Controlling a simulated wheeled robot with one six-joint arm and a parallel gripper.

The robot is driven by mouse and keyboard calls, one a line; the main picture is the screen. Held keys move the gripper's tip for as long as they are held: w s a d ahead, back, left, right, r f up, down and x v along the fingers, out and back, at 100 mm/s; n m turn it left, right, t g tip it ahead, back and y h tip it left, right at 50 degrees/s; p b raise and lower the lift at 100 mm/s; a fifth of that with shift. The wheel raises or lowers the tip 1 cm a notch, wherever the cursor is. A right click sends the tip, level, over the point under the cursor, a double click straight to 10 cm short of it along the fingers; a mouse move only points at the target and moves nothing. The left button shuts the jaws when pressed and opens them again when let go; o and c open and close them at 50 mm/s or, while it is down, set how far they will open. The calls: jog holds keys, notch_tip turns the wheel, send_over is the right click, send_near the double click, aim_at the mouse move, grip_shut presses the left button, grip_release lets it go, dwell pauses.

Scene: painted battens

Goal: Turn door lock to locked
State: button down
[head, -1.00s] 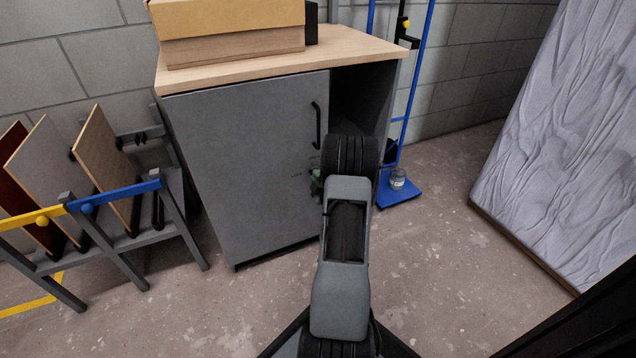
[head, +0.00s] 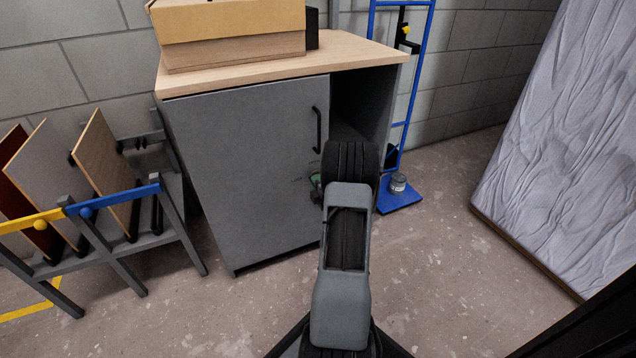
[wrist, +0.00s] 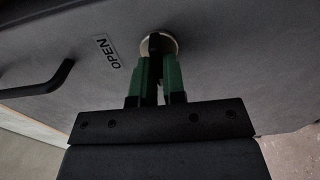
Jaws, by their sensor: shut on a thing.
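The grey cabinet door (head: 240,150) faces me, with a black bar handle (head: 317,130) near its right edge. In the wrist view the door lock (wrist: 163,43) is a pale round plate with a dark knob in its middle. My gripper (wrist: 157,70) has green fingers and is shut on the dark knob. The handle also shows at the left of the wrist view (wrist: 40,82). In the head view my arm hides most of the lock and the fingers.
A cardboard box (head: 230,35) sits on the wooden cabinet top (head: 365,55). A rack with upright panels (head: 105,165) stands to the left. A blue trolley (head: 400,200) with a small can stands to the right, beside a wrapped slab (head: 560,150).

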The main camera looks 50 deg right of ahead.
jog(key=c, duration=1.2)
grip_release()
jog(key=shift+s, duration=0.1)
jog(key=p+v, duration=0.3)
jog(key=v, duration=1)
jog(key=shift+s+p, duration=0.3)
jog(key=shift+s, duration=0.05)
jog(key=shift+a, duration=0.1)
